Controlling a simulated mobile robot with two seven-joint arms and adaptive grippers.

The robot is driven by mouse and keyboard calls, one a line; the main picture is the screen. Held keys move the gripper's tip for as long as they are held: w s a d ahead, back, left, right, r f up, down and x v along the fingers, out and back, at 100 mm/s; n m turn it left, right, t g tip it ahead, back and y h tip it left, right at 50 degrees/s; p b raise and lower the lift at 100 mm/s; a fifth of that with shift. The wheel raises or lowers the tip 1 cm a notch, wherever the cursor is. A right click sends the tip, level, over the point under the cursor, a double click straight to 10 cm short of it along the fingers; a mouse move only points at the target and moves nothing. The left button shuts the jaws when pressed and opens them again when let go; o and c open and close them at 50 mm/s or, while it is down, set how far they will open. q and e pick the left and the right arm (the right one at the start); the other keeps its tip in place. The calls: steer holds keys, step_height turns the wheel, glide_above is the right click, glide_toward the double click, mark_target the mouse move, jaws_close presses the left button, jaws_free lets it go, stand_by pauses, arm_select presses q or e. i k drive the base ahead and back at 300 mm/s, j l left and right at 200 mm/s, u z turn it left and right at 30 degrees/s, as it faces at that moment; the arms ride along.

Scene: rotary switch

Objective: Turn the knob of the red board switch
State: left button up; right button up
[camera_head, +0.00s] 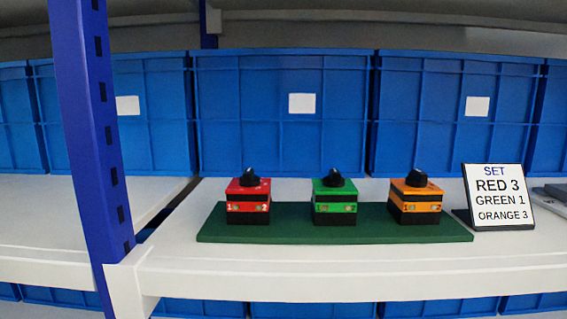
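The red switch (248,200) is a small box with a red top, a black base and a black knob (250,177) on top. It stands at the left on a dark green board (290,230). A green switch (335,200) stands in the middle of the board. An orange switch (416,200) stands at the right. Each of these also has a black knob on top. Small marks show on the switches, too small to read surely. Neither of my grippers is in view.
A sign (497,197) right of the board reads SET, RED 3, GREEN 1, ORANGE 3. Blue crates (282,130) line the back. A blue upright post (88,130) stands left of the board. The white shelf (330,287) is clear in front.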

mark_target(249, 179)
steer(key=k+l, duration=0.1)
steer(key=l, duration=0.35)
steer(key=k+l+z, duration=0.1)
steer(key=l, duration=0.35)
steer(key=k+l, duration=0.15)
steer(key=l, duration=0.35)
steer(key=z, duration=0.05)
